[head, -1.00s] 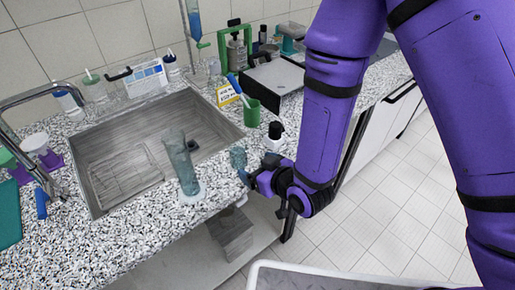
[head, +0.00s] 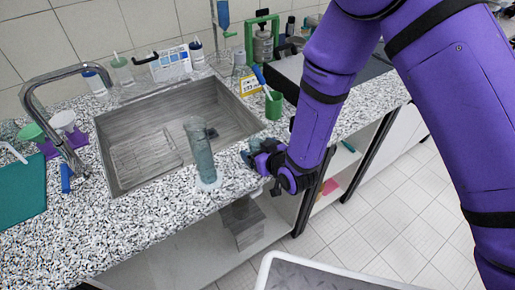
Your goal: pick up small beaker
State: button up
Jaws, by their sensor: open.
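My purple gripper (head: 249,161) is low over the front strip of the speckled counter, right of the sink, with its fingers pointing left. It is open. I cannot clearly make out the small beaker; the gripper and wrist cover the spot where a small bluish glass stood a second ago. I cannot tell whether the fingers are around it or only in front of it. A tall, clear grey-green glass cylinder (head: 199,146) stands upright on a pale base at the sink's front edge, left of the gripper and apart from it.
A green cup (head: 273,105) with a blue-handled brush stands behind the gripper, near a yellow sign (head: 249,85). The steel sink (head: 225,112) and curved faucet (head: 50,78) lie left. Open shelves are below the counter. A white-rimmed tray (head: 330,270) is in the foreground.

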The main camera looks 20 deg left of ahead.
jog(key=shift+w+a+f, duration=0.15)
jog(key=shift+w+a, duration=0.1)
jog(key=c, duration=1.1)
jog(key=shift+r, duration=0.2)
